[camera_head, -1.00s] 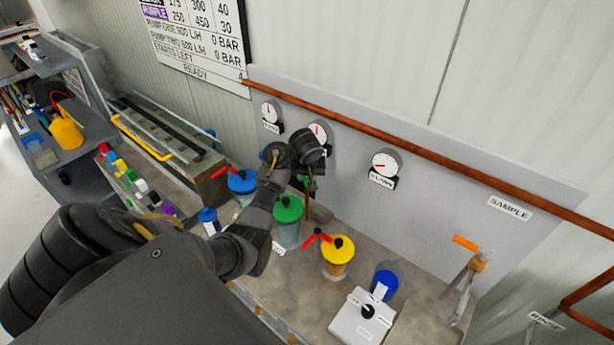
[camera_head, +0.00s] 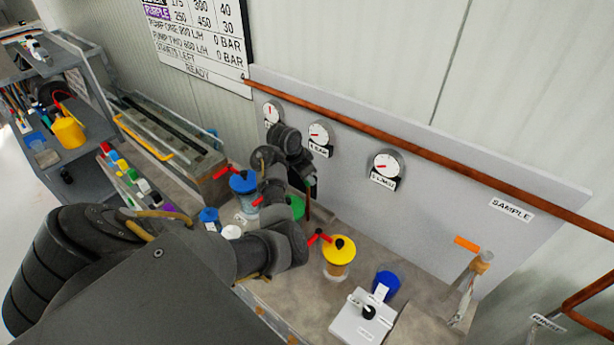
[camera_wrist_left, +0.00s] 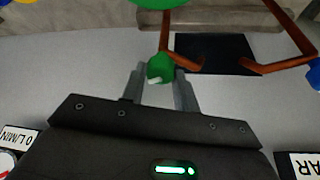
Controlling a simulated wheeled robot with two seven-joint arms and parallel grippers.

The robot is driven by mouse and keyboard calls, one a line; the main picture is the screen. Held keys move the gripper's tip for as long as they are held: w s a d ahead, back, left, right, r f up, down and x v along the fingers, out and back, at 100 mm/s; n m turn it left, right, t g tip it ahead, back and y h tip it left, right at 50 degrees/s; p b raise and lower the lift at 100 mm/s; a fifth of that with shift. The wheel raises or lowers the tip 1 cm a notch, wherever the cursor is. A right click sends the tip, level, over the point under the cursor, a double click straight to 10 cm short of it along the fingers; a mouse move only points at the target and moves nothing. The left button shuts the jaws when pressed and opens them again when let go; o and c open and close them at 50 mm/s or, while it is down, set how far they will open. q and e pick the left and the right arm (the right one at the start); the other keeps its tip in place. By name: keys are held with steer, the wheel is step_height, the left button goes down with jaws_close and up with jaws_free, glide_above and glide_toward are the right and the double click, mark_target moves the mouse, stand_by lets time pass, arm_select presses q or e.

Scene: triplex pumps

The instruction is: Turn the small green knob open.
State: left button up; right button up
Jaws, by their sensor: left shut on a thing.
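The small green knob (camera_wrist_left: 160,69) sits between the two grey fingers of my left gripper (camera_wrist_left: 161,75) in the left wrist view. The gripper is shut on it. A pale mark shows on the knob's face. My left wrist hides most of the gripper's fingers there. It also covers much of the larger green-topped pump (camera_head: 296,206). My right gripper is not in view.
A blue-topped pump (camera_head: 243,182) and a yellow-topped pump (camera_head: 339,250), both with red handles, flank the green one. Gauges, such as this one (camera_head: 388,166), line the panel. A copper pipe (camera_head: 440,160) runs above. A white switch box (camera_head: 362,318) stands at the front.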

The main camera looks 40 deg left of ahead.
arm_select(q)
steer(key=m+h, duration=0.1)
steer(key=m, duration=0.1)
steer(key=m+g+h, duration=0.1)
steer(key=m, duration=0.2)
steer(key=shift+w+a+m, duration=0.1)
steer(key=shift+a+m, duration=0.05)
steer(key=shift+m, duration=0.15)
stand_by(0.4)
steer(key=o, duration=1)
